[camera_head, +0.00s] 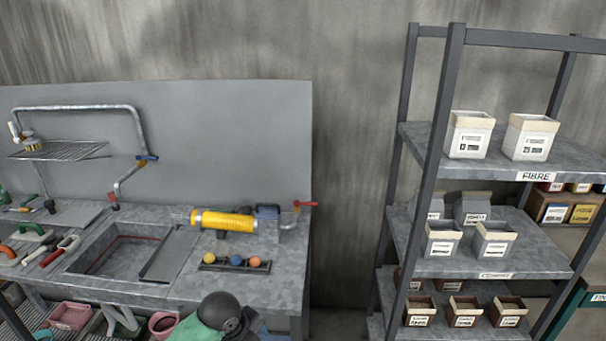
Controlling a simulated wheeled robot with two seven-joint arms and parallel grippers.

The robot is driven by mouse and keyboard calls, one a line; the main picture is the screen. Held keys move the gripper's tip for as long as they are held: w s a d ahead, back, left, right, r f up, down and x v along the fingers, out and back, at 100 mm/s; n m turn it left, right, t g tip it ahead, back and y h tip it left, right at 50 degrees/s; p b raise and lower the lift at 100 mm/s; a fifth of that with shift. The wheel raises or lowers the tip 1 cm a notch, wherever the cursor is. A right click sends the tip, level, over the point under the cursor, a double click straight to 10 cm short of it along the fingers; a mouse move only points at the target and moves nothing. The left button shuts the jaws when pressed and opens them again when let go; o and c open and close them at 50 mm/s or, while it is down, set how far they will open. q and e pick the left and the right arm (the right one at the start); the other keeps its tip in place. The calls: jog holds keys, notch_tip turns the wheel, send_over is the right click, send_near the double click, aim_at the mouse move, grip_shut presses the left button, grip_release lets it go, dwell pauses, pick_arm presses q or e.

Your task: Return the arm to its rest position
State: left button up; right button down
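A sink (120,255) is set in the bench. A rack with coloured balls (236,261) lies in front of the yellow tool. A dark round object (221,312) rises at the bottom edge. At right, a metal shelf (470,266) holds several labelled boxes (470,135).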

pick_arm(q)
jog(key=s+a+f+n+y, duration=0.1)
jog(key=s+a+f+n, duration=0.15)
jog(key=s+n, duration=0.55)
jog(key=s+a+f+n+y, duration=0.15)
jog(key=s+a+n, duration=0.25)
jog(key=s+n, duration=0.4)
jog(key=s+a+f+n, duration=0.2)
jog(key=s+a+n, duration=0.1)
jog(key=s+n, duration=0.55)
jog(key=s+d+f+x, duration=0.1)
jog(key=s+x, duration=0.1)
jog(key=x, duration=1.2)
jog(key=s+x, duration=0.3)
jog(key=x, duration=1.1)
jog(key=s+f, duration=0.4)
jog(key=f, duration=0.6)
jog(key=s+f+m+g+b, duration=0.1)
jog(key=s+f, duration=0.3)
jog(key=f, duration=0.7)
jog(key=shift+d+f, duration=0.3)
pick_arm(e)
jog(key=r, duration=0.1)
jog(key=a+r, duration=0.1)
jog(key=shift+w+r, duration=0.35)
